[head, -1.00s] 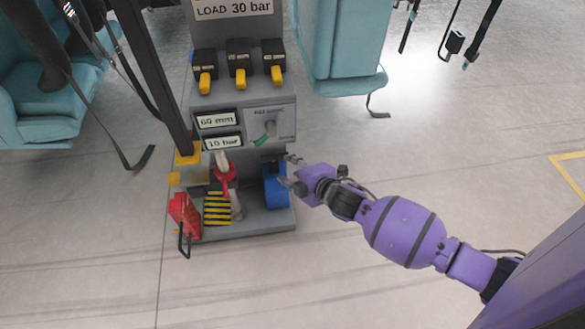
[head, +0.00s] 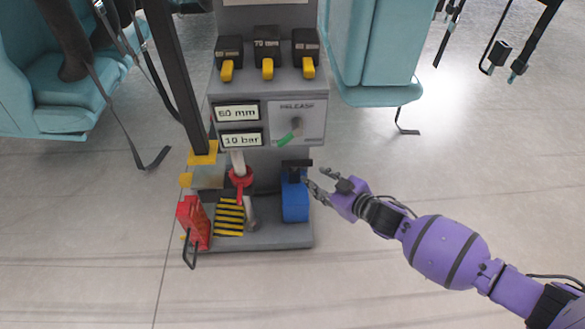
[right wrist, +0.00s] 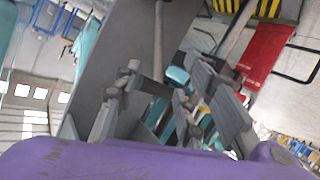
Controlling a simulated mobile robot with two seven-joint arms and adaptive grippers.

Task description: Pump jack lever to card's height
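The jack stand is a grey unit (head: 285,238) in the head view. A white card (head: 237,113) on its front seems to read "60 mm", above a card (head: 242,139) reading "10 bar". A blue block (head: 295,202) with a black bar-like handle (head: 297,163) stands at its lower right; I take this as the pump lever. My right gripper (head: 319,181) is open just right of the handle, fingers pointing left. In the right wrist view a dark bar (right wrist: 152,87) shows between the spread fingers; contact cannot be told. My left gripper is out of view.
A release panel (head: 297,122) with a green pointer sits above the blue block. Yellow-tipped levers (head: 267,68) line the upper ledge. A red block (head: 194,222) and a striped plate (head: 229,217) are at lower left. Teal seats (head: 375,90) stand behind. Floor at right is clear.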

